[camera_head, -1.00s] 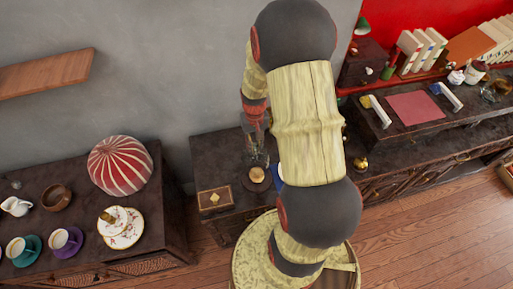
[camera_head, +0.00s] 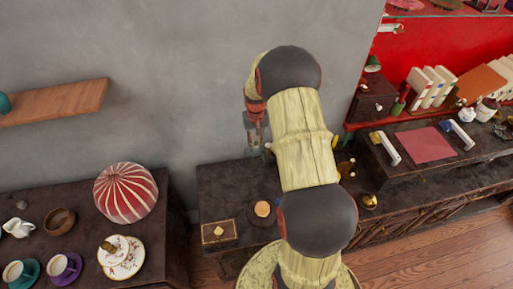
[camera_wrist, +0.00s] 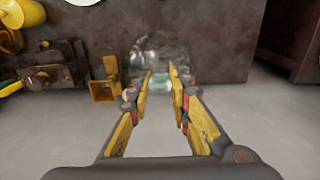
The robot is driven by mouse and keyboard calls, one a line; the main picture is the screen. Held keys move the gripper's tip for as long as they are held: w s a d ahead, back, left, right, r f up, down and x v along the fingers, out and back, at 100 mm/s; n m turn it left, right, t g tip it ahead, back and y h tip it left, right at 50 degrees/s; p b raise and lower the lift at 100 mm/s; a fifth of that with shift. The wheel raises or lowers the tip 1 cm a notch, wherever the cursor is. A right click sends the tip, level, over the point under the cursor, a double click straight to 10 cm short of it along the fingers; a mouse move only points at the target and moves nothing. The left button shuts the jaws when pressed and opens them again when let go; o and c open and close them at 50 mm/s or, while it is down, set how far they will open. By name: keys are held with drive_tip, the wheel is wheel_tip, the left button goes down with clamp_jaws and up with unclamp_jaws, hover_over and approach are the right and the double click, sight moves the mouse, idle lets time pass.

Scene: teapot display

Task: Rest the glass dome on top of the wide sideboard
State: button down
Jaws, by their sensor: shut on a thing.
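My gripper (camera_wrist: 161,84) is shut on the clear glass dome (camera_wrist: 158,57), which sits between the fingertips in the wrist view. The dome is see-through and its outline is faint. In the head view my gripper (camera_head: 254,130) is at the centre, in front of the grey wall and above a dark cabinet; I cannot make out the dome clearly there. A long dark sideboard (camera_head: 400,218) with a carved front runs along the right. Another dark sideboard (camera_head: 165,232) stands at the left. I cannot tell which one is the wide sideboard.
The left sideboard holds a red-and-white striped dome-shaped thing (camera_head: 126,193), plates (camera_head: 121,258), cups and a wooden bowl (camera_head: 59,221). The central cabinet holds a small box (camera_head: 219,232) and a round plate. Books (camera_head: 428,88) and a pink mat (camera_head: 426,145) are at right. A wall shelf (camera_head: 60,103) juts out.

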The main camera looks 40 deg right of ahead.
sight(256, 150)
wheel_tip(256, 150, down, 9)
drive_tip(key=b, duration=0.5)
idle(0.5)
drive_tip(key=shift+s+f+b, duration=0.1)
drive_tip(key=shift+f+b, duration=0.35)
drive_tip(key=shift+f, duration=0.05)
idle(0.7)
drive_tip(key=c, duration=1.6)
unclamp_jaws()
drive_tip(key=shift+c, duration=0.2)
drive_tip(key=o, duration=0.6)
drive_tip(key=shift+c, duration=0.2)
drive_tip(key=shift+r+p, duration=1.95)
drive_tip(key=shift+r, duration=1.05)
drive_tip(key=shift+s+a, duration=0.1)
